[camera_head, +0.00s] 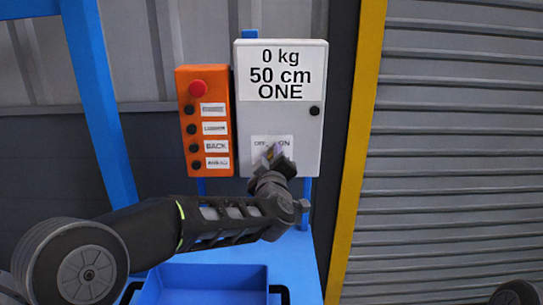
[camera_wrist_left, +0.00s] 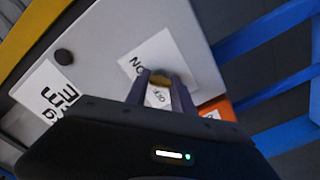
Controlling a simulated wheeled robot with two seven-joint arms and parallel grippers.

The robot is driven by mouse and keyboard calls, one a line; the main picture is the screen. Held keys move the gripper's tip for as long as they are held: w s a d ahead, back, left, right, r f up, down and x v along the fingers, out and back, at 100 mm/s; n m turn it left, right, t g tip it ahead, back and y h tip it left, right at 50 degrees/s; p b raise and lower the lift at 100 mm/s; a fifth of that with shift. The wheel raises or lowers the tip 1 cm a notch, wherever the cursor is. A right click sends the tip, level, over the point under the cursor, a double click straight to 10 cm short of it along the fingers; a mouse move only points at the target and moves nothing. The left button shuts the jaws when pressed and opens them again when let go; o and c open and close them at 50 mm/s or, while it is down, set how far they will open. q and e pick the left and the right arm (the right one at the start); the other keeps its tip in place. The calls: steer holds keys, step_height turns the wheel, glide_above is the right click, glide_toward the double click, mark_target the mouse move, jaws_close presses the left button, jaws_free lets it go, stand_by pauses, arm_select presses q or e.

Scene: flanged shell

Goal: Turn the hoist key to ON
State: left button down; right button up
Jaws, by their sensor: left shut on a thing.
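The hoist control box (camera_head: 296,125) is light grey and reads "0 kg 50 cm ONE". Its lower label (camera_head: 260,141) carries OFF on the left and ON on the right. My left gripper (camera_head: 273,154) reaches up to this label. In the left wrist view, the left gripper (camera_wrist_left: 162,84) is shut on the hoist key (camera_wrist_left: 161,78), a small brownish piece between the fingertips, in front of the white OFF/ON label (camera_wrist_left: 150,55). The fingers cover most of the key, so I cannot tell which way it points. My right gripper is not in view.
An orange button panel (camera_head: 204,125) with a red knob (camera_head: 198,88) stands just left of the box. A blue tray (camera_head: 205,272) lies below my left arm. A yellow post (camera_head: 356,150) and a grey shutter (camera_head: 455,150) are at right.

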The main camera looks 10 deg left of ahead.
arm_select(q)
steer(key=shift+f, duration=0.15)
steer(key=c, duration=1.1)
jaws_free()
steer(key=shift+s, duration=0.1)
steer(key=s, duration=0.2)
steer(key=s+d+b, duration=0.1)
steer(key=s, duration=0.2)
steer(key=s+b, duration=0.1)
steer(key=s, duration=0.1)
steer(key=shift+s+d, duration=0.25)
steer(key=shift+d, duration=0.05)
